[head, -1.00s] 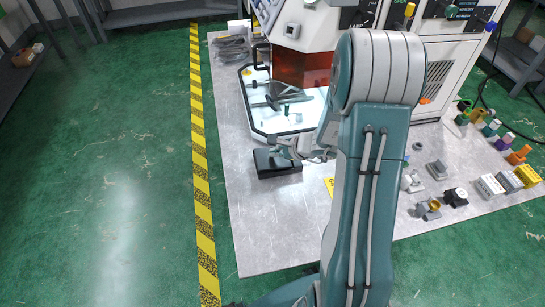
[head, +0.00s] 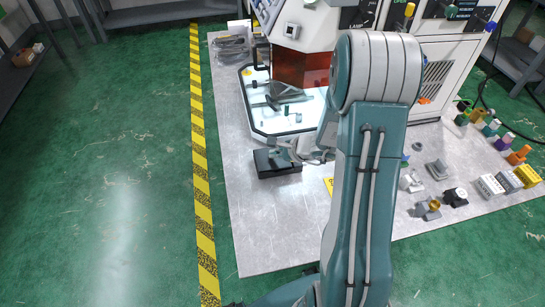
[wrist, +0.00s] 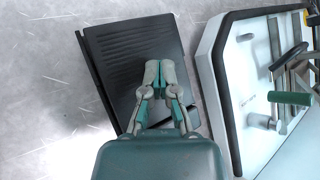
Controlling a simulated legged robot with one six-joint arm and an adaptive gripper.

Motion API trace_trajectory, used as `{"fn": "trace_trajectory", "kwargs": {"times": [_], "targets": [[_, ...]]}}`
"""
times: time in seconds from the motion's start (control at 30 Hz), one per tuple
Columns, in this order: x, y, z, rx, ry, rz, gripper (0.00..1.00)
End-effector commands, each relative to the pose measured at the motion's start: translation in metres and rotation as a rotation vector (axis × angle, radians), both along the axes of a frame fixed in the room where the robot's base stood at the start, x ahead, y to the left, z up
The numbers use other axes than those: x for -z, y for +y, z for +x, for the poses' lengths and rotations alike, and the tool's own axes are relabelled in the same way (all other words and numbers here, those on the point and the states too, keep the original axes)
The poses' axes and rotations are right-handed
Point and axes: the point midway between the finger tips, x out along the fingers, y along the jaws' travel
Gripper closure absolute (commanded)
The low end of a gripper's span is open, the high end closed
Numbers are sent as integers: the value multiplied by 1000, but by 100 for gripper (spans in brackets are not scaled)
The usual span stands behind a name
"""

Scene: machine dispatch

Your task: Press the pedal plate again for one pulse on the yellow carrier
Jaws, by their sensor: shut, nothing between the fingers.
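The pedal plate (wrist: 120,55) is a black ribbed plate. It lies on the grey work surface and shows in the head view (head: 268,166) left of my arm. My gripper (wrist: 159,66) is shut and empty, with its fingertips over the plate in the wrist view. In the head view my gripper (head: 281,157) is at the plate's upper right part. Whether the fingertips touch the plate or hover just above it I cannot tell. A yellow carrier cannot be made out for sure; a yellow block (head: 527,176) stands at the far right.
The machine cabinet (head: 450,80) stands behind. Several small parts (head: 440,170) lie right of my arm. The grey surface (head: 275,220) in front of the plate is clear.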

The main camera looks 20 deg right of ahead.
Motion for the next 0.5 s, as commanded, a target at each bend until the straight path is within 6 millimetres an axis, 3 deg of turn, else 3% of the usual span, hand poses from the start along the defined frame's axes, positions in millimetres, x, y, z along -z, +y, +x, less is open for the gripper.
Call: {"fn": "trace_trajectory", "kwargs": {"times": [0.5], "targets": [[6,1,0,0,3,-1,100]]}}
